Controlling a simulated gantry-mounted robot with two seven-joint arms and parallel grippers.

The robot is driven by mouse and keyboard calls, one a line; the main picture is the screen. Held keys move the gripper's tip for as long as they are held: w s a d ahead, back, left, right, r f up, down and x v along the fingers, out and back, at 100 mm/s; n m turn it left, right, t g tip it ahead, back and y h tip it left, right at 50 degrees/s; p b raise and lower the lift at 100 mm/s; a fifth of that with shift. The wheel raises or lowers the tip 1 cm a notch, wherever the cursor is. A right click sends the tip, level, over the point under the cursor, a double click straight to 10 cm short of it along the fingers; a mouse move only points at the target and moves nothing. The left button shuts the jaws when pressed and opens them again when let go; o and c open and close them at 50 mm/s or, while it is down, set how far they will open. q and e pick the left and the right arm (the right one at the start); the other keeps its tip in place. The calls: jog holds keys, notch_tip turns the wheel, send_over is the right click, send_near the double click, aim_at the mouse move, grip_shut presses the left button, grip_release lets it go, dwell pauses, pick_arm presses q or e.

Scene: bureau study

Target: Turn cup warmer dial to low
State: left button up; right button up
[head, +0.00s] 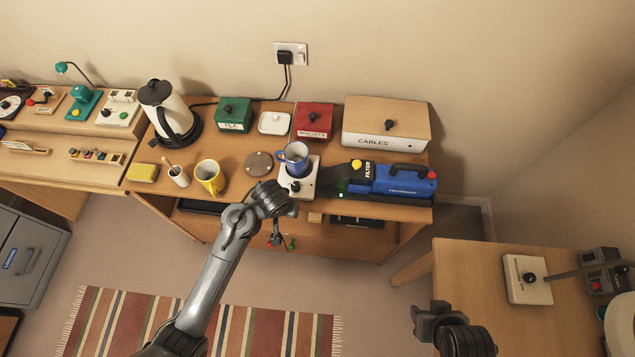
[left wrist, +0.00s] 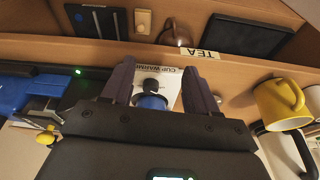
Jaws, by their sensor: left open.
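The white cup warmer (head: 299,180) stands near the front edge of the long desk, with a blue mug (head: 294,157) on top. Its black dial (head: 295,187) is on the front part. My left gripper (head: 284,203) is at the desk's front edge, just before the warmer. Its open fingers (left wrist: 158,82) appear on either side of the dial; contact is not clear. The dial's setting marks are not readable. My right gripper (head: 434,318) is at lower right, away from the desk.
A blue vacuum (head: 395,181) lies right of the warmer, close to it. Green and red boxes and a cables box (head: 388,124) stand behind. An open shelf (head: 205,206) is below the desktop.

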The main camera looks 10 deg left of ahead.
pick_arm(q)
jog(key=t, duration=0.1)
send_near(295, 187)
jog(key=s+r, duration=0.1)
jog(key=shift+t, duration=0.3)
jog(key=b+x, duration=0.1)
jog(key=x, duration=0.8)
jog(key=shift+w+f, duration=0.15)
jog(key=shift+f, duration=0.15)
pick_arm(e)
jog(key=shift+s+a+f, duration=0.1)
jog(key=shift+f, duration=0.4)
jog(key=shift+s+a+f, duration=0.1)
jog(key=shift+f, duration=0.4)
pick_arm(q)
jog(key=shift+c, duration=0.4)
jog(key=c, duration=1)
pick_arm(e)
jog(key=shift+a+r, duration=0.1)
